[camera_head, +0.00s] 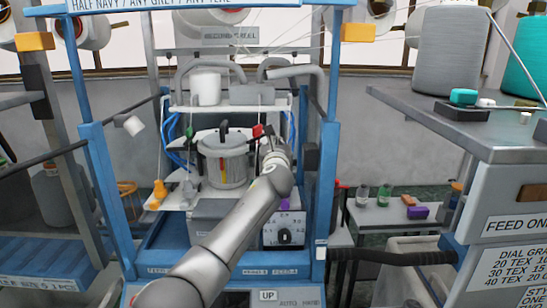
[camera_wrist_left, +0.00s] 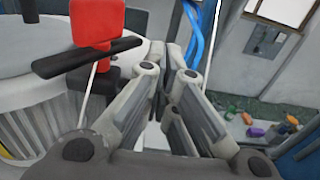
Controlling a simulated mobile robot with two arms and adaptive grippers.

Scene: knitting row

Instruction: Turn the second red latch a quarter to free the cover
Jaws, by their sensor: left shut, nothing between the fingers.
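A grey, drum-shaped housing with a pale lid (camera_head: 222,148) stands in the middle of the blue-framed machine. A red latch (camera_head: 257,131) sits at its right edge. In the left wrist view the red latch (camera_wrist_left: 97,22) stands upright by the lid rim, with a black bar across its lower part. My left gripper (camera_head: 268,138) reaches the right side of the housing, close to the latch. In the left wrist view my left gripper (camera_wrist_left: 178,52) is shut and empty, its fingertips to the right of the latch. Any further red latch cannot be made out. My right gripper is not in view.
Blue posts (camera_head: 325,165) flank the housing, and blue hoses (camera_head: 178,145) run at its left. A grey table (camera_head: 460,110) with yarn cones is at the right. A low bench beyond holds small bottles.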

